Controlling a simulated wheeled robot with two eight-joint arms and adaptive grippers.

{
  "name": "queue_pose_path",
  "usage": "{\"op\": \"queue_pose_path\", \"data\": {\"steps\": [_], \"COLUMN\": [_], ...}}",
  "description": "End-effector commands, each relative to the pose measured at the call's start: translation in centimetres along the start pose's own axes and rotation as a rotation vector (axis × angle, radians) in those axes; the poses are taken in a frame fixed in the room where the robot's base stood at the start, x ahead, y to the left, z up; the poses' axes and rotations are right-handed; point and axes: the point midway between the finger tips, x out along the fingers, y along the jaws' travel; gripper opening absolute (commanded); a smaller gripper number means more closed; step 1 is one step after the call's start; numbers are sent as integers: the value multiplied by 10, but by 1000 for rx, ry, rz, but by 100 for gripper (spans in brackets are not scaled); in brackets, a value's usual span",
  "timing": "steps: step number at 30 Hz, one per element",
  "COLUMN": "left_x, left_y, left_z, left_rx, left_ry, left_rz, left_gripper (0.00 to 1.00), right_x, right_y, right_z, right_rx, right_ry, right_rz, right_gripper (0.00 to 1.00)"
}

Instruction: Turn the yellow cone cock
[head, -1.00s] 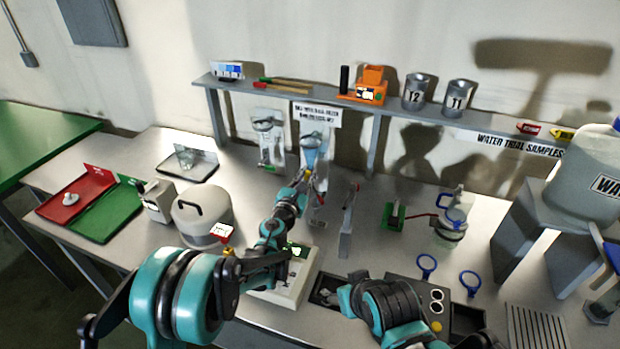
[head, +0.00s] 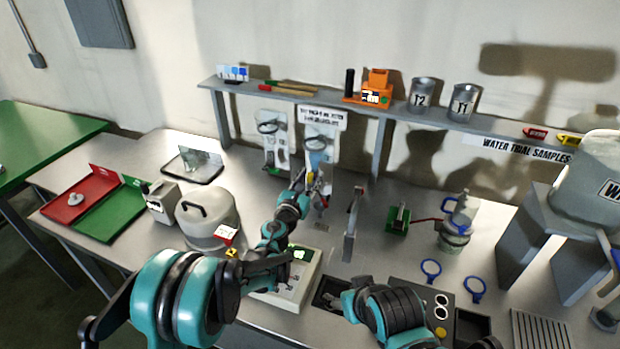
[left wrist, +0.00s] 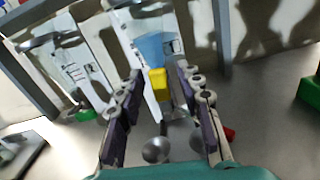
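The yellow cone cock (left wrist: 158,82) is a small yellow block on the front of the blue-and-white glass apparatus (left wrist: 150,47) in the left wrist view. In the head view it is a tiny yellow spot (head: 310,177) beside my left gripper (head: 318,188). My left gripper (left wrist: 160,76) is open, with its two dark fingers apart. The cock shows between the fingers, with visible gaps on both sides; I cannot tell how deep it sits between them.
A second glass stand (head: 270,140) is left of the apparatus. A shelf (head: 290,93) runs behind. A grey pot (head: 207,222), a white instrument (head: 292,285), a green block (head: 398,219) and a glass jar (head: 455,235) stand around on the metal bench.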

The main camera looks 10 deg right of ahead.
Motion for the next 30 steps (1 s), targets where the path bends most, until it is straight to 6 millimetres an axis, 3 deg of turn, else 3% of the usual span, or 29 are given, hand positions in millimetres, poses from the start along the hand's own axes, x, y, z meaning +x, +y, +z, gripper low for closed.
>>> {"op": "queue_pose_path", "data": {"steps": [7,11,24,30], "left_x": [-1,-11,-100,-118], "left_y": [0,0,0,0], "left_z": [0,0,0,0], "left_rx": [0,0,0,0], "left_ry": [0,0,0,0], "left_rz": [0,0,1,0], "left_gripper": [36,36,36,36], "right_x": [0,0,0,0], "right_y": [0,0,0,0], "right_z": [0,0,0,0], "right_rx": [0,0,0,0], "right_ry": [0,0,0,0], "right_rz": [0,0,0,0], "right_gripper": [64,64,64,64]}}
